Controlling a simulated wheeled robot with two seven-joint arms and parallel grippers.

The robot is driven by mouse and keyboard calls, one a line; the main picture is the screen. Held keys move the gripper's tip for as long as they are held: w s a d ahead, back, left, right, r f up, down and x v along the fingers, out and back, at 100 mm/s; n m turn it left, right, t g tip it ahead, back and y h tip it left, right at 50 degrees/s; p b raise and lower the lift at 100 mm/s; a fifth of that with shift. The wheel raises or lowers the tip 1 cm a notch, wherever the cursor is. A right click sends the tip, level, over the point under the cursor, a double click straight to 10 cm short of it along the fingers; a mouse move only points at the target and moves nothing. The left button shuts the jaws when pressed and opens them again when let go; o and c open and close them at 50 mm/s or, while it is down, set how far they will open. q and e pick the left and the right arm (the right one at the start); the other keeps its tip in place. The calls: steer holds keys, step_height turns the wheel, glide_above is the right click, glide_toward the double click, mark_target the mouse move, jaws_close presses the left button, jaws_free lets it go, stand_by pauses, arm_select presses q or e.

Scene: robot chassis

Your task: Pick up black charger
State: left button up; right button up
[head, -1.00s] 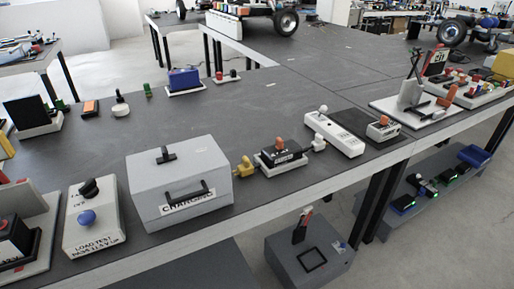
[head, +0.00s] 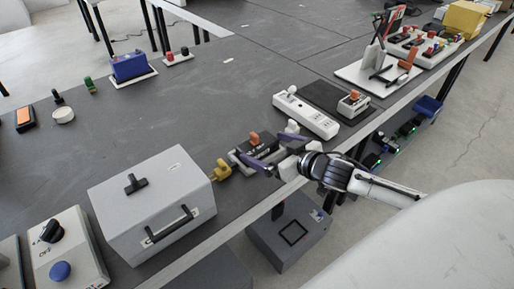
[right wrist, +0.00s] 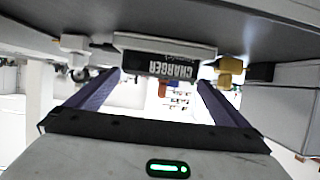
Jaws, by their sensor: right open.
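The black charger (head: 262,147) sits on the table near its front edge, with an orange knob on top, in the head view. In the right wrist view the charger (right wrist: 170,66) appears upside down, its CHARGER label facing me, just past my fingertips. My right gripper (head: 271,149) is open at the charger, one purple finger toward each end of it. Its fingers also flank the charger's orange knob in the wrist view (right wrist: 160,82). I cannot tell whether they touch it. The fingers partly hide the charger in the head view. My left gripper is out of view.
A grey box with a handle (head: 150,190) stands left of the charger, with a yellow plug (head: 221,170) between them. A white power strip (head: 306,115) lies to the right. The table (head: 190,110) behind the charger is clear.

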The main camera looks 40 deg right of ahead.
mark_target(259, 144)
steer(key=shift+x, duration=2.7)
steer(key=shift+c, duration=0.4)
steer(key=shift+r, duration=0.15)
steer(key=c, duration=1)
